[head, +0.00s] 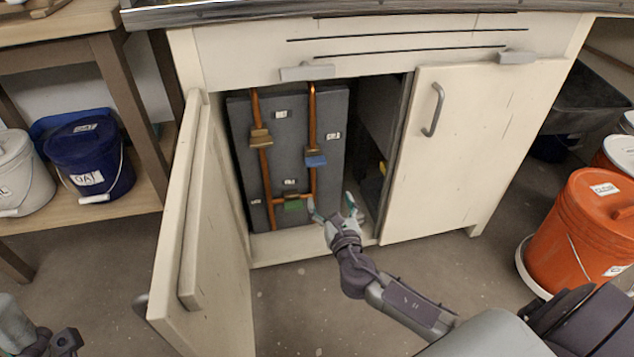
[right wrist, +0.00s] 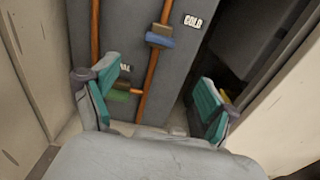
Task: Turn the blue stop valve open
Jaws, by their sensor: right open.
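The blue stop valve (head: 316,160) sits on the right copper pipe inside the open cabinet. In the right wrist view the blue valve (right wrist: 160,41) is at the upper middle, with a COLD label beside it. Its handle looks crosswise to the pipe. My right gripper (head: 333,206) is open and empty, below and slightly right of the valve, apart from it. In the right wrist view the gripper's teal fingers (right wrist: 160,78) are spread, with the valve beyond them. Part of my left arm shows at the lower left edge; its fingers are not clear.
A tan valve (head: 261,138) is on the left pipe, a green valve (head: 295,205) on the low cross pipe. The open left door (head: 190,230) stands out left; the right door (head: 465,150) is closed. An orange bucket (head: 580,235) stands right.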

